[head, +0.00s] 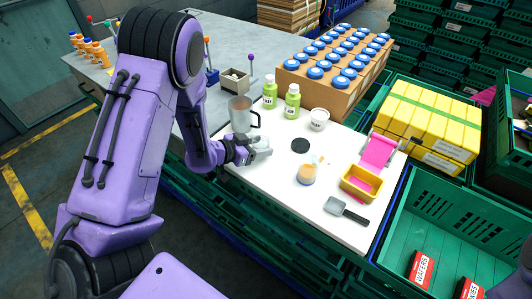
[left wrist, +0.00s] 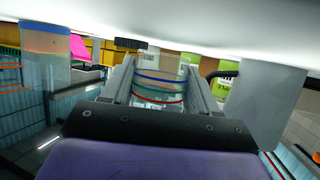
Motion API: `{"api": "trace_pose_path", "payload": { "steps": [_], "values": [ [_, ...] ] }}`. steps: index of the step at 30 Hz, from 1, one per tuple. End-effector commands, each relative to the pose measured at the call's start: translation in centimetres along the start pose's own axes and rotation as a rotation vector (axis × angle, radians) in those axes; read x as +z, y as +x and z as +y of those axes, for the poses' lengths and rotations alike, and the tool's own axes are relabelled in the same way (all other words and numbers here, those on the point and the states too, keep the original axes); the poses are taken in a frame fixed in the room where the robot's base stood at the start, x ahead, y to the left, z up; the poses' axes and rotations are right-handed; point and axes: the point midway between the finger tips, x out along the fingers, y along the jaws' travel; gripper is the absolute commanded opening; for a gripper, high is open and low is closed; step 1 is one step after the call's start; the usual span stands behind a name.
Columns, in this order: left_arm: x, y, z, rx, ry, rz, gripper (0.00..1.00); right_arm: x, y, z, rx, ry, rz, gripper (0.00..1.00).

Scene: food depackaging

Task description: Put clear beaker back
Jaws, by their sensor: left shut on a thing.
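My left gripper (head: 258,149) is shut on a clear beaker (left wrist: 160,82) at the left part of the white tabletop. In the left wrist view the see-through beaker sits between the two fingers and shows blue, green and red bands. In the head view it is small and partly hidden by the gripper, close to the tabletop; I cannot tell whether it touches it. My right gripper is not in view.
A grey translucent jug (head: 240,113) with a handle stands just behind my left gripper. Green bottles (head: 292,103), a white cup (head: 319,119), a black disc (head: 300,146), an amber-filled cup (head: 307,175), a yellow tray (head: 361,185) and a scraper (head: 346,211) share the white tabletop (head: 270,185).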

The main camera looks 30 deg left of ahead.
Motion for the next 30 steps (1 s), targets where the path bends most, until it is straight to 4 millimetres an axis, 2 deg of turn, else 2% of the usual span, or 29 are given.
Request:
{"api": "trace_pose_path", "payload": {
  "steps": [1,7,13,14,15,16,23,26,30],
  "values": [
    [1.4,0.4,-0.2,-0.004,-0.001,0.001,0.26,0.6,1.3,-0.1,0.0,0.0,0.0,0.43],
    [0.9,0.1,-0.2,-0.004,-0.001,0.0,0.26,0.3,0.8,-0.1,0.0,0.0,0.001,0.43],
    [1.4,0.4,-0.1,-0.003,0.0,0.0,0.26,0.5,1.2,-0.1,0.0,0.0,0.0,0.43],
    [1.3,0.4,-0.1,-0.002,0.0,0.0,0.69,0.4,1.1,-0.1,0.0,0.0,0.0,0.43],
    [1.2,0.4,-0.1,-0.002,0.0,0.0,0.82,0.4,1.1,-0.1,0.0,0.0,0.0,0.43],
    [1.2,0.4,-0.1,-0.002,0.0,0.0,0.85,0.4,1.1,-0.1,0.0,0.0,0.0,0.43],
    [1.2,0.4,-0.1,-0.001,0.001,0.0,0.85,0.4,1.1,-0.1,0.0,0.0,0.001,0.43],
    [0.5,0.1,-0.1,-0.002,0.001,0.001,0.85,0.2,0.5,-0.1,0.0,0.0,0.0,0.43],
    [1.0,-2.3,-0.1,-0.004,0.0,0.002,0.85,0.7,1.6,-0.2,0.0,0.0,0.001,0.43]
  ]
}}
